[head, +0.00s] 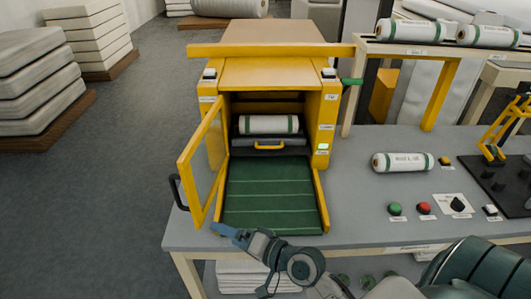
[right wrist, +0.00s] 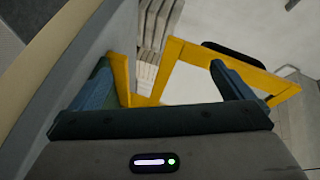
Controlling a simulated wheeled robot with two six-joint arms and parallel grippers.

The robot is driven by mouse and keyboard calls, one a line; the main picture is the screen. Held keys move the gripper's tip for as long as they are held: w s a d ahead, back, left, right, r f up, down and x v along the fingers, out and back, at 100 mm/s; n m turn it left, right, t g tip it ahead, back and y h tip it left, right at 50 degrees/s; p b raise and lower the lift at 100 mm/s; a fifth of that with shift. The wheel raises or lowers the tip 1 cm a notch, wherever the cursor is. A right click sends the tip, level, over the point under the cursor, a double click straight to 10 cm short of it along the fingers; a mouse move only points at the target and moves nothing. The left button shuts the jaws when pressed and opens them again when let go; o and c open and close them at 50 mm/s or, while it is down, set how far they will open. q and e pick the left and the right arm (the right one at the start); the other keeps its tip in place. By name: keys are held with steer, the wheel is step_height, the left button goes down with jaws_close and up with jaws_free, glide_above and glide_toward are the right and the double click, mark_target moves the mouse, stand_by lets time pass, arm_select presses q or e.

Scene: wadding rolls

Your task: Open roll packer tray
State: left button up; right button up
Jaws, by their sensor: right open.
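The yellow roll packer (head: 270,72) stands on the grey table with its clear-windowed, yellow-framed door (head: 204,160) swung open to the left. Inside is a grey tray (head: 288,152) with a yellow handle (head: 275,144), still within the opening. A white roll with green bands (head: 268,124) lies at the tray, inside the packer. My right gripper (head: 220,229) is at the table's front edge, just below the door's lower corner. In the right wrist view its fingers (right wrist: 162,88) are apart, with the door frame (right wrist: 185,58) beyond them; contact is unclear. My left gripper is out of view.
A green ramp (head: 271,195) with yellow side rails fronts the tray. The door's black handle (head: 178,192) sticks out left. Right on the table are a loose roll (head: 402,162), a green button (head: 395,208) and a red button (head: 424,208).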

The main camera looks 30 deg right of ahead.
steer(key=w+d+r+m+t+h, duration=0.7)
steer(key=w+d+m+h, duration=0.25)
steer(key=m, duration=0.95)
steer(key=m+g+h, duration=0.5)
steer(key=m+h, duration=0.3)
steer(key=m, duration=0.6)
glide_toward(269, 148)
steer(key=shift+s+a+r+y, duration=0.15)
steer(key=shift+s+a+r, duration=0.3)
steer(key=shift+s, duration=0.15)
steer(key=shift+s+a+r+y, duration=0.1)
steer(key=shift+s+a+r, duration=0.3)
steer(key=shift+s+a, duration=0.15)
steer(key=shift+w+d+f+m+g, duration=0.1)
steer(key=shift+d+f+m+g, duration=0.2)
steer(key=shift+m, duration=0.2)
steer(key=shift+w+d+f, duration=0.1)
steer(key=shift+w+f, duration=0.05)
steer(key=p+x, duration=0.1)
steer(key=x, duration=0.9)
steer(key=shift+w+d+p, duration=0.1)
steer(key=shift+d+p, duration=0.1)
steer(key=shift+p, duration=0.15)
